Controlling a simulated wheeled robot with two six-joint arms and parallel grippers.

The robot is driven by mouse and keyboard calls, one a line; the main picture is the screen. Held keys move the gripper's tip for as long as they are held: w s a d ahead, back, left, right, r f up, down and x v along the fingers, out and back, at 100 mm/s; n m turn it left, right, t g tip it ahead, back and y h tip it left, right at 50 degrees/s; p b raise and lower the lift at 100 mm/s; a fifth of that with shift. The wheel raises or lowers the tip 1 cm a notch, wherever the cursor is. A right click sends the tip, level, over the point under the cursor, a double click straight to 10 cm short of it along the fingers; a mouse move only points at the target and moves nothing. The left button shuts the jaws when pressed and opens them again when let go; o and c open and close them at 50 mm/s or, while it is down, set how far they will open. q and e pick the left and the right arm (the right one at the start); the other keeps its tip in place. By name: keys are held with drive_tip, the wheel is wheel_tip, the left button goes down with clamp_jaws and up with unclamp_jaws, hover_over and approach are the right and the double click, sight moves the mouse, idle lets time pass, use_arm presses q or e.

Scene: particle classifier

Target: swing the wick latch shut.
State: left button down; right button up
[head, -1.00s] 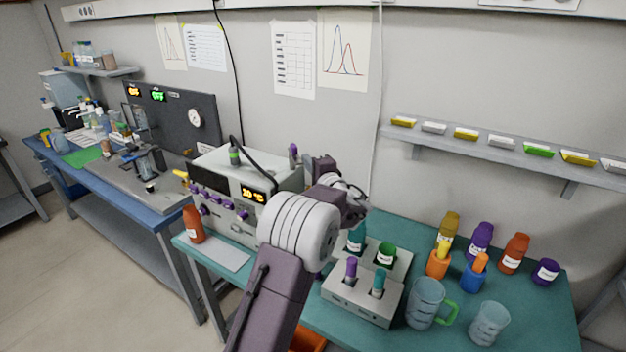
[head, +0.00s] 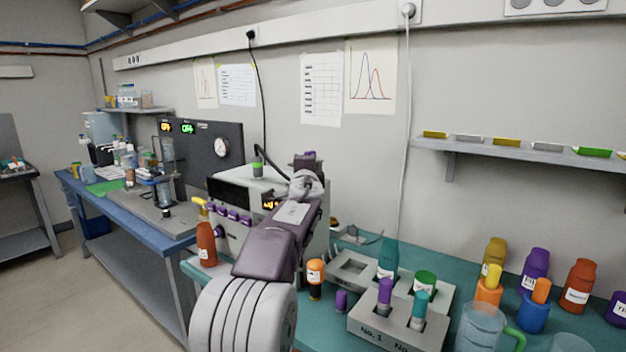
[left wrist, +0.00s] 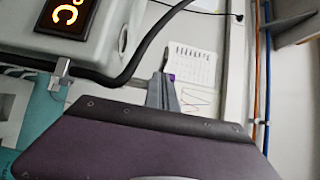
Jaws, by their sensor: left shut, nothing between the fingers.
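The particle classifier (head: 233,190) is a pale box with purple knobs and an orange display on the teal bench. A small purple-tipped upright part (head: 310,155) shows at its top right; it may be the wick latch, but my arm hides most of it. My left gripper (head: 305,163) is at that top right side, partly hidden behind its own wrist. In the left wrist view the fingers (left wrist: 163,92) are shut and empty, with a bit of purple just beyond their tips. I cannot tell whether they touch it. The latch's position is unclear. My right gripper is out of view.
A black cable (head: 264,110) rises from the classifier's top. An orange-capped bottle (head: 315,275) and a grey holder (head: 400,325) with vials stand to the right of my arm. A red-brown bottle (head: 206,244) stands at the classifier's left front.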

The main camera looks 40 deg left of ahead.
use_arm(q)
drive_tip(key=shift+s+a, duration=0.2)
drive_tip(key=shift+a, duration=0.6)
drive_tip(key=shift+w+a, duration=0.1)
drive_tip(key=shift+a, duration=0.4)
drive_tip(key=shift+a+r, duration=0.3)
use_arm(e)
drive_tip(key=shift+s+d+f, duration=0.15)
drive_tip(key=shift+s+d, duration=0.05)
use_arm(q)
drive_tip(key=shift+a, duration=0.1)
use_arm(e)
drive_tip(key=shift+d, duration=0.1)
